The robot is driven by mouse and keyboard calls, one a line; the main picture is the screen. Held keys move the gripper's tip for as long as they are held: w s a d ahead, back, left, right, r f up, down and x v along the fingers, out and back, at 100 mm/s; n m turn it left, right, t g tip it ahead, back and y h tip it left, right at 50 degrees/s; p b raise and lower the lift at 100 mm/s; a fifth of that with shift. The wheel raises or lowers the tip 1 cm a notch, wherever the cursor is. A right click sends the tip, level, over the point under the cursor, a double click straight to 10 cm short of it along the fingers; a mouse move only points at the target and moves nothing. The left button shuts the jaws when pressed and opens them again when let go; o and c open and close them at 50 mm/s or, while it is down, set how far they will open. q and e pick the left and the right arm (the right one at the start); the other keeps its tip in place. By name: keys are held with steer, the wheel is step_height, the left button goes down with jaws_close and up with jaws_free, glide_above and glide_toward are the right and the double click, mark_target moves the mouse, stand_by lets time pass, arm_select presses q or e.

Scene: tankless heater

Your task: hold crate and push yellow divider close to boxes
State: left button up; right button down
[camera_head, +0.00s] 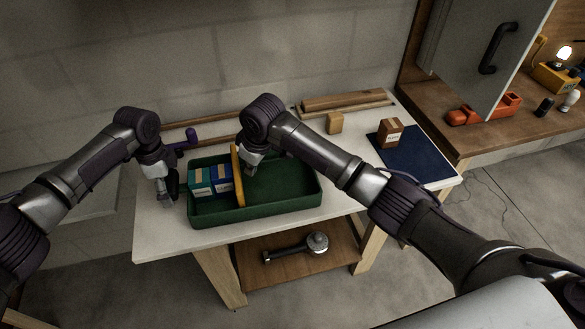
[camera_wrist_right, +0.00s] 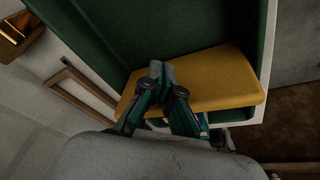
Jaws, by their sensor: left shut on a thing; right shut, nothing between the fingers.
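The green crate (camera_head: 285,200) stands on the white table. The yellow divider (camera_head: 238,178) stands upright across the crate, right beside the blue boxes (camera_head: 210,179) in its left part. My left gripper (camera_head: 170,196) is shut on the crate's left end wall. My right gripper (camera_head: 249,168) is shut and empty inside the crate, on the right side of the divider. In the right wrist view, the shut fingertips (camera_wrist_right: 161,72) lie over the yellow divider (camera_wrist_right: 205,82), and the green crate (camera_wrist_right: 140,30) is around it. A sliver of blue box shows behind the fingers.
A small wooden block (camera_head: 335,123) and wooden strips (camera_head: 345,101) lie at the back of the table. A brown box (camera_head: 390,132) stands on a dark blue mat (camera_head: 412,150) at right. The crate's right part is empty. A metal tool (camera_head: 297,247) lies on the lower shelf.

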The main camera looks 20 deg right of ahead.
arm_select(q)
steer(key=shift+f, duration=0.1)
arm_select(e)
step_height(320, 180, up, 7)
stand_by(0.6)
stand_by(0.6)
arm_select(q)
steer(key=o, duration=1.4)
arm_select(e)
steer(key=shift+f, duration=0.1)
arm_select(q)
step_height(320, 180, up, 12)
steer(key=shift+w, duration=0.1)
steer(key=shift+f, duration=0.1)
